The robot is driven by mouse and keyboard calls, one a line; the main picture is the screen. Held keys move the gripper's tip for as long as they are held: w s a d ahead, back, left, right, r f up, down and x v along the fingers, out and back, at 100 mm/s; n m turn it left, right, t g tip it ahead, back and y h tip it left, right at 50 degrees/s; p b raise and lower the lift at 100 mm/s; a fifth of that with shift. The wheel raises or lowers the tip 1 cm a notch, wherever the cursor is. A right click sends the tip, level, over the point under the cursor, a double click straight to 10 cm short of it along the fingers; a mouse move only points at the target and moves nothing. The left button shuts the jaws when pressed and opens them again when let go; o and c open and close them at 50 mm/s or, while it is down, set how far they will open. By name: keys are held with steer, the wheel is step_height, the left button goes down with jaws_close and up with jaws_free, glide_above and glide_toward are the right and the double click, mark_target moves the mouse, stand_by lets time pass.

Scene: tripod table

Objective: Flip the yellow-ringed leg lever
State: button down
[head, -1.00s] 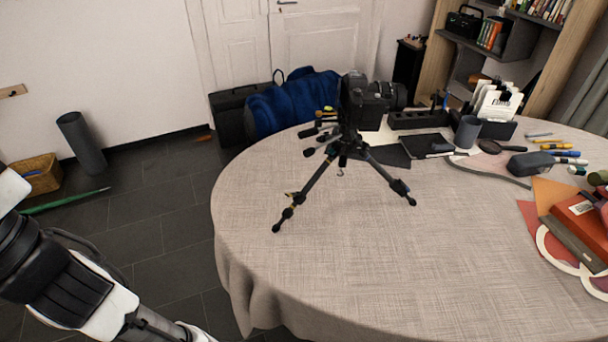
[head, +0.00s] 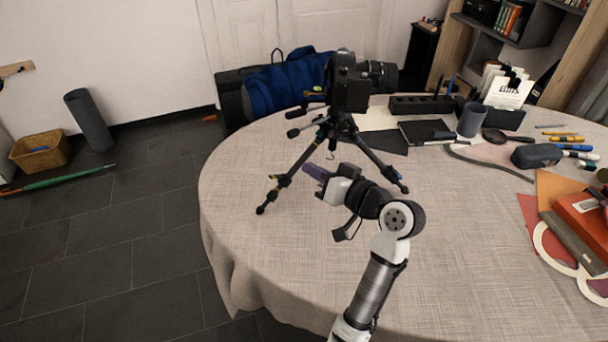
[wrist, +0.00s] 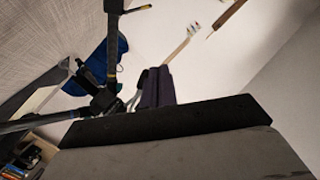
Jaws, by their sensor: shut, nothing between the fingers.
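A black tripod (head: 305,160) stands on the cloth-covered table with a black camera (head: 348,82) on top. Its near-left leg has a clamp with a small yellowish lever (head: 273,178); a ring there is too small to make out clearly. In the wrist view the shut fingers (wrist: 157,88) are beside the tripod's centre, and a yellow-tipped lever (wrist: 140,9) shows on a leg at the top edge. The lever's exact position is unclear.
The right tripod leg (head: 385,172) stands close beyond my gripper. The front of the tablecloth (head: 280,270) is clear.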

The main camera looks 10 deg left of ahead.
steer(key=shift+s+d+f, duration=0.2)
steer(key=shift+d+f, duration=0.1)
steer(key=shift+d, duration=0.15)
steer(key=shift+s+d+f, duration=0.15)
steer(key=shift+d+f, duration=0.1)
steer(key=shift+d, duration=0.15)
steer(key=p, duration=0.3)
glide_above(278, 177)
steer(key=d, duration=0.3)
steer(key=f, duration=0.2)
steer(key=s+a+f, duration=0.1)
steer(key=f, duration=0.2)
steer(key=shift+s+a+p, duration=0.15)
steer(key=shift+s+p, duration=0.1)
steer(key=shift+p, duration=0.05)
